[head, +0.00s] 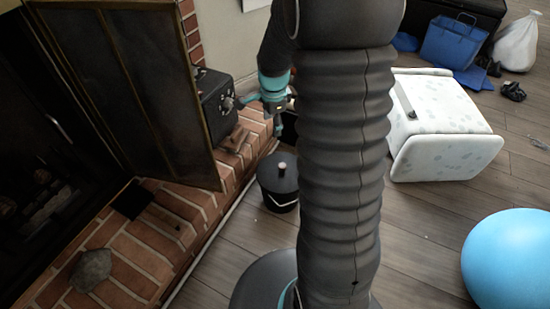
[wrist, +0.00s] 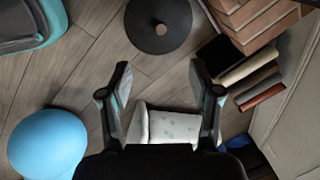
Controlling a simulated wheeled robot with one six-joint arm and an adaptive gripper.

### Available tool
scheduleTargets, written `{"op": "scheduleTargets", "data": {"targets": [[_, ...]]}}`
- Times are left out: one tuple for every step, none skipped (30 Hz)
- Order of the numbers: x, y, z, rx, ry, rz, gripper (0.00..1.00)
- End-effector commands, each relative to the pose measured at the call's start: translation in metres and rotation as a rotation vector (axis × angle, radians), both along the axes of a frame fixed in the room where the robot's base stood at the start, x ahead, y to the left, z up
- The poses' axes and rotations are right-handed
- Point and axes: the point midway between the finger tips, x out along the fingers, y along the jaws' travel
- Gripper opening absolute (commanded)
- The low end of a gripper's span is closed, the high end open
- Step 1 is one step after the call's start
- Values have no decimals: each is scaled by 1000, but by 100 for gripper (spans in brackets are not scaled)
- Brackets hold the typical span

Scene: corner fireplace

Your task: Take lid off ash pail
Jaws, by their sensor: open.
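The ash pail (head: 281,203) is a black bucket with a thin wire handle, standing on the wood floor beside the brick hearth. Its dark round lid (head: 268,177) is on top, with a small pale knob (head: 282,166) at the middle. In the wrist view the lid (wrist: 145,12) shows from above at the top edge, partly cut off, with its knob (wrist: 161,29) in view. My gripper (wrist: 159,66) is open and empty, its fingers apart and not touching the lid. In the head view my gripper (head: 278,131) hangs above and behind the pail; my arm hides part of it.
The brick hearth (head: 178,225) and an open fireplace door (head: 135,85) are left of the pail. A black box (head: 216,105) sits on the hearth near my wrist. A white patterned seat (head: 445,115) and blue ball (head: 515,262) are right. Floor between them is clear.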

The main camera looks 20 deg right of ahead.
Motion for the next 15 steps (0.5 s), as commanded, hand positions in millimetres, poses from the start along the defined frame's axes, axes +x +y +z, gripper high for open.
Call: {"op": "scheduleTargets", "data": {"targets": [[7, -8, -21, 13, 24, -76, 63], [11, -13, -32, 21, 33, -121, 63], [16, -19, -46, 28, 43, -183, 63], [19, -23, -57, 34, 52, -228, 63], [21, -27, -67, 40, 61, -272, 63], [25, -32, -80, 45, 71, -326, 63], [27, -35, -90, 50, 78, -365, 63], [28, -38, -99, 53, 85, -401, 63], [30, -42, -110, 57, 92, -445, 63], [31, -45, -117, 59, 97, -474, 63], [32, -47, -124, 62, 102, -501, 63], [33, -49, -131, 64, 107, -532, 63], [33, -51, -136, 66, 111, -551, 63], [34, -52, -140, 67, 113, -567, 63], [34, -53, -145, 68, 116, -584, 63]]}}
